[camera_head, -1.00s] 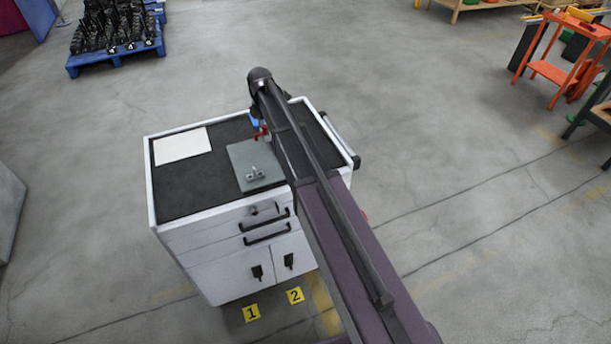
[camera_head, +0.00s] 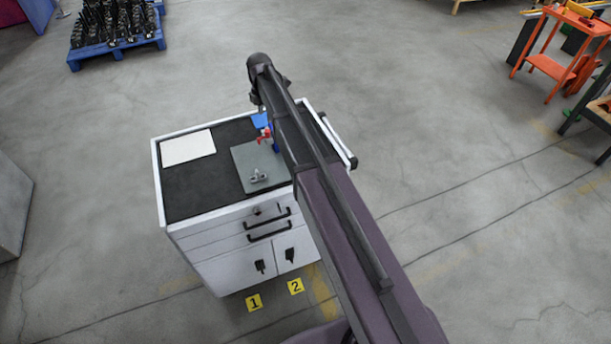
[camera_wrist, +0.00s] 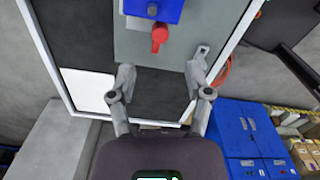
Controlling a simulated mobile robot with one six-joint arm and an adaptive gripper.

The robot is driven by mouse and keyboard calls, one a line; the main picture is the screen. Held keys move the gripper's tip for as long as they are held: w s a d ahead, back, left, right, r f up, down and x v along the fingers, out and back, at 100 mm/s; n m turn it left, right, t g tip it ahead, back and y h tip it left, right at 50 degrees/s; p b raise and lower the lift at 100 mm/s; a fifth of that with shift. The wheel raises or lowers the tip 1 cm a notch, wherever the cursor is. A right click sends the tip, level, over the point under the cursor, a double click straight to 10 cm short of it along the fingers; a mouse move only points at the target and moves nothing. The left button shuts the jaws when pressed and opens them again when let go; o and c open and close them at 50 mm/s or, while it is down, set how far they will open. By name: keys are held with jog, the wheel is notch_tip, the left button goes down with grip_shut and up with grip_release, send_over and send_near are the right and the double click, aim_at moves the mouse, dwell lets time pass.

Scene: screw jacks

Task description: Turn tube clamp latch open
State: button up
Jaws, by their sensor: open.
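My gripper (camera_wrist: 161,72) is open and empty in the wrist view, with its two fingers spread apart. A blue block (camera_wrist: 155,10) with a red lever (camera_wrist: 159,36) on it lies just beyond the fingertips, in line with the gap between them. The red lever (camera_head: 264,134) and blue block (camera_head: 261,119) also show in the head view, partly hidden by my arm. They stand at the far end of a grey-green plate (camera_head: 250,159). A small metal clamp (camera_head: 259,177) sits on the plate's near end. Which part is the latch, I cannot tell for sure.
The plate lies on the black top of a white drawer cabinet (camera_head: 235,225) with a raised white rim. A white sheet (camera_head: 188,147) lies at the top's left. Blue boxes (camera_wrist: 240,130) stand on the floor in the wrist view. Floor around the cabinet is mostly clear.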

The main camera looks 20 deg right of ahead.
aim_at(267, 130)
jog(key=shift+r+p, duration=2.55)
jog(key=shift+r, duration=0.3)
jog(key=s+d+f+m+b, duration=0.2)
jog(key=s+f+m+b, duration=0.1)
jog(key=s+m, duration=0.4)
jog(key=s+d+f+m+b, duration=0.1)
jog(key=s+f+m+b, duration=0.2)
jog(key=s+m, duration=0.4)
jog(key=s+d+f+m+b, duration=0.2)
jog(key=s+m, duration=0.5)
jog(key=s, duration=0.8)
jog(key=shift+s+d+f+m+b, duration=0.3)
jog(key=shift+d+f+m+b, duration=0.05)
jog(key=shift+f+m+b, duration=0.1)
jog(key=shift+s, duration=0.1)
jog(key=shift+s, duration=0.1)
jog(key=shift+d, duration=0.15)
